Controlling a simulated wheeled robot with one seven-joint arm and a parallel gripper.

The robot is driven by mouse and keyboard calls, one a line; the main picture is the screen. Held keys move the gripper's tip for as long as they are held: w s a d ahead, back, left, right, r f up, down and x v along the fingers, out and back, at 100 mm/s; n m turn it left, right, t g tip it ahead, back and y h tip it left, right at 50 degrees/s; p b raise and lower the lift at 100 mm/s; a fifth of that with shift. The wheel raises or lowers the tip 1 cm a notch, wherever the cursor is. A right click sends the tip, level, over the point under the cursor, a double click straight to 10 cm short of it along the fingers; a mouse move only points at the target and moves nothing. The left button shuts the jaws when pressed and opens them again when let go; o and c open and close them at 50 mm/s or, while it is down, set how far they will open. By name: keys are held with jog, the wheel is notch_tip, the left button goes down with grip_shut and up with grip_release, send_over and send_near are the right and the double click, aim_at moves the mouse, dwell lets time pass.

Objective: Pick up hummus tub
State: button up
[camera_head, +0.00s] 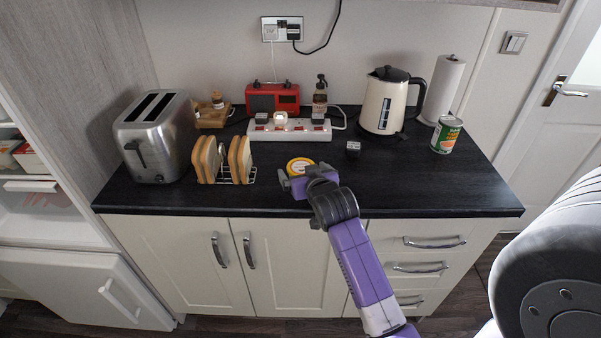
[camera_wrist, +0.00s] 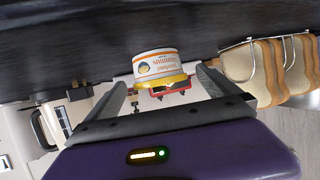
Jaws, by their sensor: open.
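The hummus tub (camera_head: 300,165) is a small round tub with a yellow lid, standing on the dark worktop right of the toast rack. My gripper (camera_head: 292,183) is just on the near side of it and hides its lower part. In the wrist view the picture is upside down, and the tub (camera_wrist: 155,67) shows a white side with an orange label. There it appears between the two open fingers of my gripper (camera_wrist: 165,90), a little beyond the tips. No contact between fingers and tub can be made out.
A rack of toast (camera_head: 225,162) stands close left of the tub, with a toaster (camera_head: 155,140) further left. Behind are a white power strip (camera_head: 290,131) and a red radio (camera_head: 272,98). A kettle (camera_head: 385,103) and a can (camera_head: 446,135) stand right.

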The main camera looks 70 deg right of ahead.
jog(key=shift+x, duration=1.1)
jog(key=shift+r, duration=0.1)
jog(key=c, duration=1.6)
jog(key=shift+o, duration=0.2)
